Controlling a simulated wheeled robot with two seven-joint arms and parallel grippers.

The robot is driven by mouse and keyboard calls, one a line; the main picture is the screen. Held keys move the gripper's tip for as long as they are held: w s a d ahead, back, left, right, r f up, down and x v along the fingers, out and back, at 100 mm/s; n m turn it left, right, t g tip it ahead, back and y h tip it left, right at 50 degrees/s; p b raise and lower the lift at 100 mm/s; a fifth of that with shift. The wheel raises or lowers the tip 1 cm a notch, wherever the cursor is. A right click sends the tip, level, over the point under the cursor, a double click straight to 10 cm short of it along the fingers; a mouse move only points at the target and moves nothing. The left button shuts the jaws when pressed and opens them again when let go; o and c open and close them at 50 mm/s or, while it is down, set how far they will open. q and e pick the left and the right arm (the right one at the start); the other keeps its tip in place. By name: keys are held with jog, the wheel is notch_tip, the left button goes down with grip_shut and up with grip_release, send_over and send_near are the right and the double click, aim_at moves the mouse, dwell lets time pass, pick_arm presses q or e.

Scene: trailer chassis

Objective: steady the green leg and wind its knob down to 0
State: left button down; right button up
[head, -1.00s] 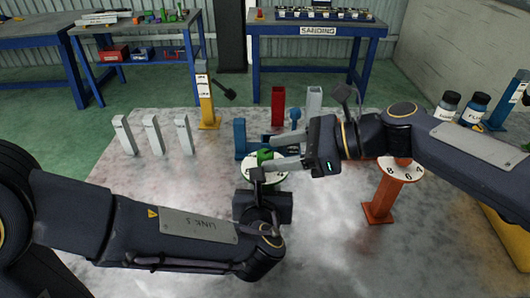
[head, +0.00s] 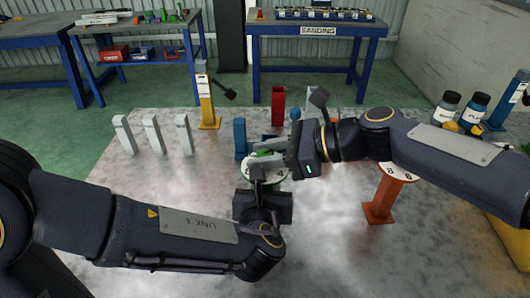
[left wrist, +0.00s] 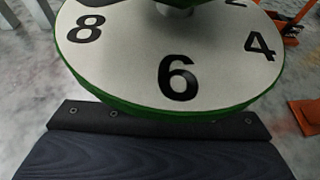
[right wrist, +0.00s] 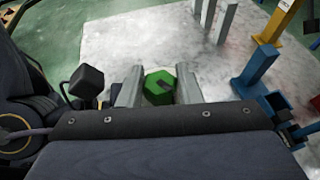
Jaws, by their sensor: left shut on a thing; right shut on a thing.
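The green leg carries a white dial (left wrist: 130,60) with a green rim; 8, 6 and 4 are readable in the left wrist view. The leg's post is mostly hidden behind my left gripper (head: 262,178), which is shut on it just below the dial. The green knob (right wrist: 160,87) sits between the two fingers of my right gripper (right wrist: 159,92), which is shut on it. The knob has a dark mark toward the lower right in that view. The number it points to cannot be read. In the head view my right gripper's fingers cover most of the knob.
An orange leg (head: 380,202) with a numbered dial stands to the right. A blue leg (head: 240,138), a red post (head: 278,105) and a yellow post (head: 208,108) stand behind. Several pale posts (head: 153,134) stand at the left.

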jog(key=shift+n+g, duration=0.3)
jog(key=n+g, duration=0.5)
jog(key=g, duration=0.1)
jog(key=shift+w, duration=0.1)
pick_arm(q)
jog(key=shift+f, duration=0.1)
pick_arm(e)
jog(key=shift+r+n+g+h, duration=0.1)
jog(key=shift+n+g+h, duration=1.3)
jog(key=shift+n+g, duration=1.05)
jog(key=o, duration=1)
jog(key=shift+c, duration=0.2)
jog(key=v, duration=0.7)
jog(key=shift+d+r, duration=0.1)
